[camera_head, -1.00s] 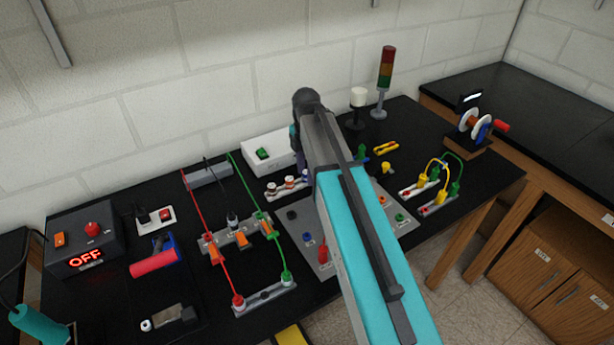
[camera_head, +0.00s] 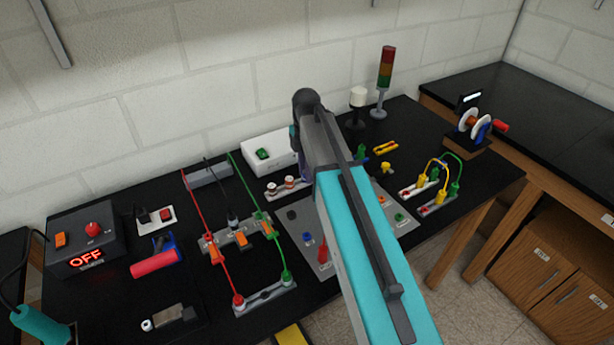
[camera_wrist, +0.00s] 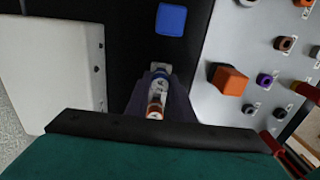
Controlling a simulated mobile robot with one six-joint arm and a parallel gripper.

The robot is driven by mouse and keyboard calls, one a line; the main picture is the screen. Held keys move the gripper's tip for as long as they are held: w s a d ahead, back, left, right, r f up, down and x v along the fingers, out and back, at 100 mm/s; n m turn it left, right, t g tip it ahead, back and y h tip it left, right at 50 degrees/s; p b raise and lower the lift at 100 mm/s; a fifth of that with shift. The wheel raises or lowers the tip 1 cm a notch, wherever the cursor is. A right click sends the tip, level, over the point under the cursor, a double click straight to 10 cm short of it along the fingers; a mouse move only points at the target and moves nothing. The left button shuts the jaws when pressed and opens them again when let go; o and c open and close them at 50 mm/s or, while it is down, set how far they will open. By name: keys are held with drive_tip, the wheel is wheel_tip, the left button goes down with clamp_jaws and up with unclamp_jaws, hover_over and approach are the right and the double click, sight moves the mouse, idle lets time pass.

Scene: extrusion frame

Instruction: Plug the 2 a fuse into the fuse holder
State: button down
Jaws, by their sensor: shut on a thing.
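My gripper (camera_wrist: 155,84) shows its two dark fingers in the wrist view, closed around a small white fuse with a coloured band (camera_wrist: 157,84). More of the short pale rack's fuses show directly below, around an orange-brown top (camera_wrist: 154,111). In the head view the fuse rack (camera_head: 272,197) stands on the black bench just left of my arm, with two banded fuses (camera_head: 289,183) visible. My arm hides the rack's right end and my fingertips there. I cannot read the ratings, and I cannot tell for sure which part is the fuse holder.
A grey panel (camera_head: 298,228) with coloured sockets lies to the right. A terminal block with orange levers (camera_head: 241,238) and wires stands left. A blue block (camera_wrist: 171,19) shows in the wrist view.

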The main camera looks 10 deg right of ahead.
drive_tip(key=shift+r, duration=0.2)
drive_tip(key=shift+r+p, duration=0.35)
drive_tip(key=shift+r, duration=0.05)
drive_tip(key=shift+r+p, duration=1.55)
drive_tip(key=shift+r, duration=0.9)
drive_tip(key=shift+s, duration=0.1)
drive_tip(key=m, duration=0.1)
drive_tip(key=s+m, duration=0.1)
drive_tip(key=m, duration=0.1)
drive_tip(key=shift+m+b, duration=0.3)
drive_tip(key=shift+b, duration=0.1)
drive_tip(key=shift+s+d+r+m+b, duration=0.1)
drive_tip(key=shift+s+r+m+b, duration=0.3)
drive_tip(key=shift+m, duration=1.65)
drive_tip(key=shift+s+m+b, duration=0.25)
drive_tip(key=shift+s+m, duration=0.4)
drive_tip(key=shift+m, duration=1.35)
drive_tip(key=shift+s+d+r+m+b, duration=0.1)
drive_tip(key=shift+s+r+m+b, duration=0.3)
drive_tip(key=shift+m, duration=1.65)
drive_tip(key=shift+s+f, duration=0.1)
drive_tip(key=shift+f, duration=0.1)
